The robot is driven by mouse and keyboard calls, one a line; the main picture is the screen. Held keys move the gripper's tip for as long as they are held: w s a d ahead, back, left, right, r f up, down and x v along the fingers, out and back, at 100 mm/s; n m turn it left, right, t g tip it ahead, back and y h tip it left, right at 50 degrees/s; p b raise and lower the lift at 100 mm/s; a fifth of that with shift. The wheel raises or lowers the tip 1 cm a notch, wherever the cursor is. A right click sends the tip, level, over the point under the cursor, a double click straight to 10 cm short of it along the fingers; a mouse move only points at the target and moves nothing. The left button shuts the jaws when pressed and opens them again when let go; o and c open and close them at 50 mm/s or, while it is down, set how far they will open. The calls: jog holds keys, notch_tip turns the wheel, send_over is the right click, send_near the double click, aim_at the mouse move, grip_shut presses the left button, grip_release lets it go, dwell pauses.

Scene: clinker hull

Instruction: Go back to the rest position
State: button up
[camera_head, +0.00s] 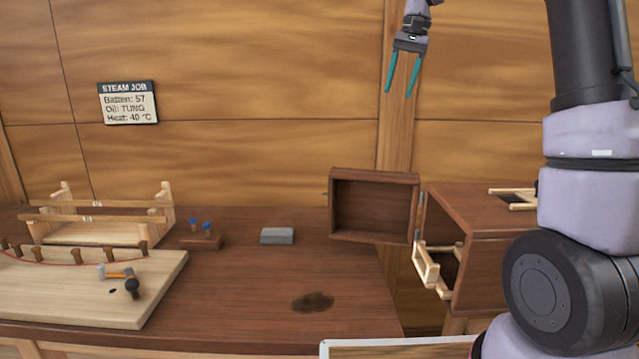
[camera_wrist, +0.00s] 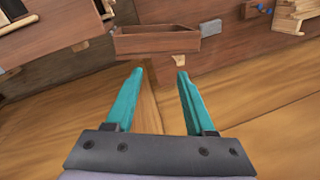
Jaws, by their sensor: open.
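My gripper (camera_head: 401,75) is raised high in front of the wooden wall, near the vertical post at the upper middle of the head view. Its two teal fingers are apart with nothing between them. They also show in the wrist view (camera_wrist: 158,78), empty, with the wall behind them. The gripper touches nothing that I can see.
The bench (camera_head: 240,285) holds a light board (camera_head: 80,290) with a hammer (camera_head: 125,278), a wooden rack (camera_head: 95,232), a grey block (camera_head: 277,235) and blue-topped items (camera_head: 200,226). A cabinet (camera_head: 480,230) with its door (camera_head: 373,240) open stands right. Space around the gripper is clear.

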jog(key=s+d+r+t, duration=0.2)
jog(key=s+d+t, duration=0.1)
jog(key=s, duration=1.4)
jog(key=s+f+t, duration=0.1)
jog(key=s+f, duration=0.2)
jog(key=s, duration=0.3)
jog(key=s+d+f+t, duration=0.1)
jog(key=s+f+t, duration=0.1)
jog(key=s, duration=0.4)
jog(key=shift+d+f, duration=0.15)
jog(key=shift+f, duration=0.6)
jog(key=shift+s, duration=0.15)
